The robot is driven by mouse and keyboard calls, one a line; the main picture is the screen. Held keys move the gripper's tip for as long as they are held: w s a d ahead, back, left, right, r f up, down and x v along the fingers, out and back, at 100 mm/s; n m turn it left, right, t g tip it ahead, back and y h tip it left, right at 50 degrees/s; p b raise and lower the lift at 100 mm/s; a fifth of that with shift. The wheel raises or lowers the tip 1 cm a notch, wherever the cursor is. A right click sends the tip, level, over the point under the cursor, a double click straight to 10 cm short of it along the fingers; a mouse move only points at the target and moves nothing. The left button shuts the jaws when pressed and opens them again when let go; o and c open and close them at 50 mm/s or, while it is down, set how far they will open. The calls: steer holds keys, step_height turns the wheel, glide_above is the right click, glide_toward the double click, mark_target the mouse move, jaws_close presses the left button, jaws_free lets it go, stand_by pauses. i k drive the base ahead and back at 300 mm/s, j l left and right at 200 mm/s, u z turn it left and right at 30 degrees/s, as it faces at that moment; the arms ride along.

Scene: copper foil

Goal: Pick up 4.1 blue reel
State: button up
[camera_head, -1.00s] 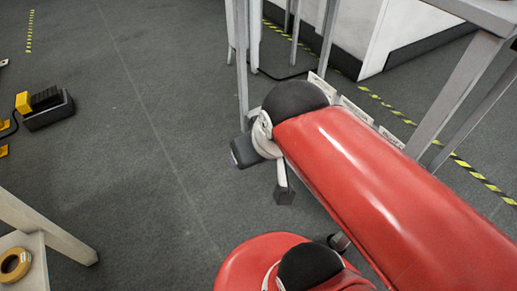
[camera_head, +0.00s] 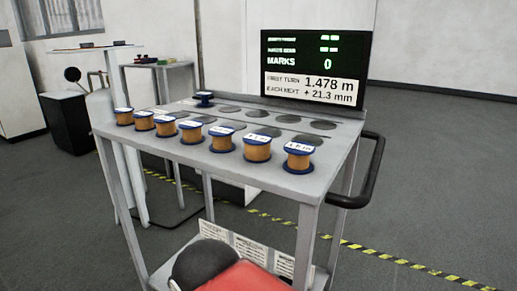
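Several copper-coloured reels with blue flanges stand upright in a row along the front of a grey cart top (camera_head: 335,160). Each bears a white label on top. The nearest, at the right end, is a blue reel (camera_head: 299,157). To its left stand another blue reel (camera_head: 257,149) and a third (camera_head: 221,139), with more beyond them. One low blue reel (camera_head: 204,99) sits apart in the back row and looks nearly bare. The labels are too small and blurred for me to tell which one reads 4.1. My gripper is out of view; only my red arm shows at the bottom.
A screen (camera_head: 316,68) at the cart's back reads 1.478 m and + 21.3 mm. Dark round spots behind the row are empty. A black handle (camera_head: 372,172) juts from the cart's right side. A lower shelf (camera_head: 160,275) holds white cards. Open floor lies right.

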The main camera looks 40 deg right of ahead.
mark_target(257, 145)
steer(key=k+z, duration=0.15)
steer(key=z, duration=0.35)
steer(key=k+z, duration=0.15)
steer(key=z, duration=0.3)
